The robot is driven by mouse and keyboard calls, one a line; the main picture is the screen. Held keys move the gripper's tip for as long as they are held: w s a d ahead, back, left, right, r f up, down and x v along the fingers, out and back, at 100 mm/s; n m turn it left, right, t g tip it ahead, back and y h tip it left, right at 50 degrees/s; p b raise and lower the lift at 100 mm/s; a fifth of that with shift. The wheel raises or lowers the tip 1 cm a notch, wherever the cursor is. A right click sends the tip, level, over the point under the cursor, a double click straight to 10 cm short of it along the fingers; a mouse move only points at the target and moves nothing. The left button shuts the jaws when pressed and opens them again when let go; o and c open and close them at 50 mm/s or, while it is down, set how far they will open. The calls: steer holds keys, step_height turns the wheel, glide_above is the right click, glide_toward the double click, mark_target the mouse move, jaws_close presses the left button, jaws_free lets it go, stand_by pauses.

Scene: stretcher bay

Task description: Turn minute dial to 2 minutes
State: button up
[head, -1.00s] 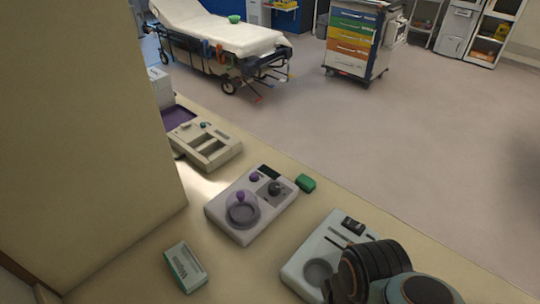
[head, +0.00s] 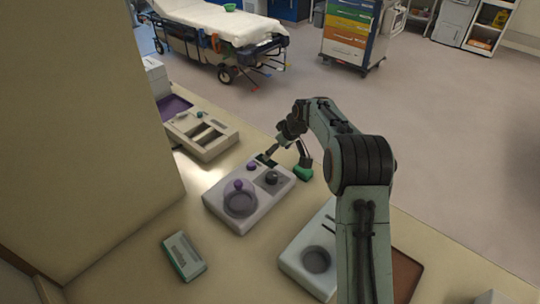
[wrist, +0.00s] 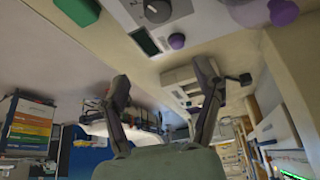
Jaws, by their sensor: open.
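A pale device (head: 236,217) stands on the counter with a clear dome with a purple knob on top (head: 239,190), a small purple knob (head: 252,166) and a dark dial (head: 271,178). In the wrist view the dial (wrist: 157,11) is grey with a marked scale, at the top edge and partly cut off; the purple knob (wrist: 177,41) and a dark display (wrist: 146,42) are beside it. The scale is too small to read. My gripper (head: 286,157) is open and empty at the device's far end, fingers apart, not on the dial. Its fingers also show in the wrist view (wrist: 163,76).
A green block (head: 304,173) lies beside the device, close to one finger. A second device (head: 318,260) stands at front right, partly behind my arm. A beige tray unit (head: 203,135) is at back left, a green-white box (head: 184,256) at front left. A wall panel fills the left.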

glide_above(272, 175)
steer(key=s+d, duration=0.2)
steer(key=shift+g, duration=0.4)
steer(key=f, duration=0.5)
steer(key=shift+w+a, duration=0.1)
steer(key=shift+a, duration=0.1)
steer(key=x, duration=0.5)
steer(key=shift+w+a+f, duration=0.1)
steer(key=shift+w+f, duration=0.1)
steer(key=shift+f, duration=0.4)
steer(key=c, duration=1.2)
